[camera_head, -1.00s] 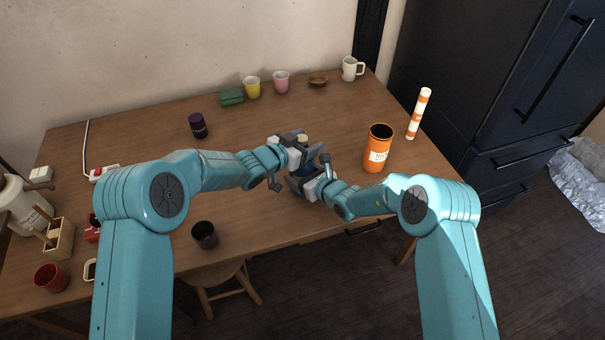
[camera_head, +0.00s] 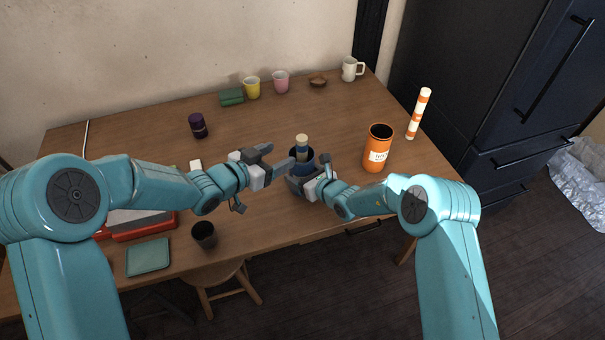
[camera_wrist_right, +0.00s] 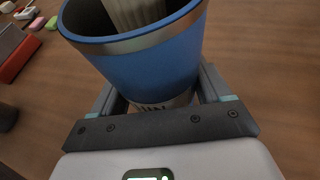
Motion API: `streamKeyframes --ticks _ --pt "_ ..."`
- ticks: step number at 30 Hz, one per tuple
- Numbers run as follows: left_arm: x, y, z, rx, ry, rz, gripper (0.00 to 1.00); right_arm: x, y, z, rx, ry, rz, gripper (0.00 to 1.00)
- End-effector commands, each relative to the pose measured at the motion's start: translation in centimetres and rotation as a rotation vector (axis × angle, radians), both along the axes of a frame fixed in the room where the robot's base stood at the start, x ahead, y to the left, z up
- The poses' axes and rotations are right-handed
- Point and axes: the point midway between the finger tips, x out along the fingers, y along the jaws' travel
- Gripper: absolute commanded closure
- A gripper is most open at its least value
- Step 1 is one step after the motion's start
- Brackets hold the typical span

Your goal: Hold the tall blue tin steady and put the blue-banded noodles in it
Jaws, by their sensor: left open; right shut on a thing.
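The tall blue tin (camera_head: 308,155) stands upright on the table, seen from above. It also fills the top of the right wrist view (camera_wrist_right: 150,75). The noodles (camera_head: 302,141) stand in the tin, their pale upper end above its rim with a blue band lower down. The right wrist view shows the pale strands (camera_wrist_right: 135,12) inside the rim. My right gripper (camera_head: 298,182) is shut on the tin, with a finger on each side of it. My left gripper (camera_head: 279,158) is open and empty, just left of the tin.
An orange tin (camera_head: 378,150) and orange-banded noodles (camera_head: 419,114) stand to the right. A black cup (camera_head: 204,235) is near the front edge, with a green flat item (camera_head: 148,257) left of it. A purple jar (camera_head: 198,126) stands further back. Table around the jar is clear.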

Motion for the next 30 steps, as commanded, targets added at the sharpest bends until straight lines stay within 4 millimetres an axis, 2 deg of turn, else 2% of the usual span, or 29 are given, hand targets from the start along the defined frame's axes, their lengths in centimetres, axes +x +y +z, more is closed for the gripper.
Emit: streamKeyframes --ticks 8,9,11,22,30 --pt "-0.1 0.1 0.1 -0.001 -0.001 0.0 0.34 0.0 0.0 0.0 0.001 -0.001 0.0 0.54" --pt "-0.1 0.1 0.1 -0.001 -0.001 0.0 0.34 0.0 0.0 0.0 0.001 -0.001 0.0 0.2" --pt "-0.1 0.1 0.1 -0.001 -0.001 0.0 0.34 0.0 0.0 0.0 0.001 -0.001 0.0 0.0" --pt "-0.1 0.1 0.1 -0.001 -0.001 0.0 0.34 -0.6 -0.6 0.5 0.001 -0.001 0.0 0.0" --pt "-0.1 0.1 0.1 -0.001 -0.001 0.0 0.34 -4.7 -3.6 2.6 0.001 0.001 -0.003 0.0"
